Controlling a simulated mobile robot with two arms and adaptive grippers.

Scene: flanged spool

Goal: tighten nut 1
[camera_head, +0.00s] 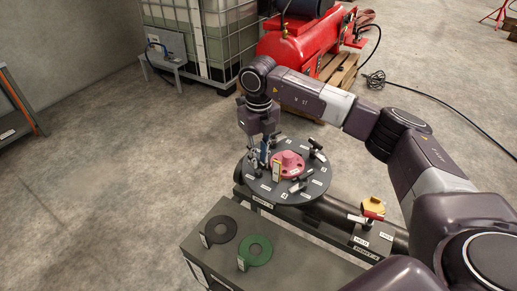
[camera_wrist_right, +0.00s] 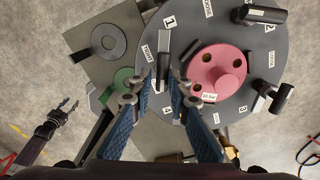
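My right gripper (camera_head: 259,163) points down over the left part of the dark round flange (camera_head: 257,187). In the right wrist view its two blue-padded fingers (camera_wrist_right: 162,98) stand apart. A grey bar (camera_wrist_right: 163,42) beside the label 1 stands just beyond the fingertips; I cannot tell whether it touches them. Nut 1 itself is not clearly visible. The pink hub (camera_head: 288,164) sits at the flange's middle. Black handles (camera_head: 317,148) stand near the rim, with LOOSE and TIGHT labels around.
A black ring (camera_head: 221,230) and a green ring (camera_head: 255,250) lie on the grey bench in front of the flange. A yellow part with a red handle (camera_head: 374,213) is on the pipe at right. A red compressor (camera_head: 300,42) and a caged tank (camera_head: 210,35) stand behind.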

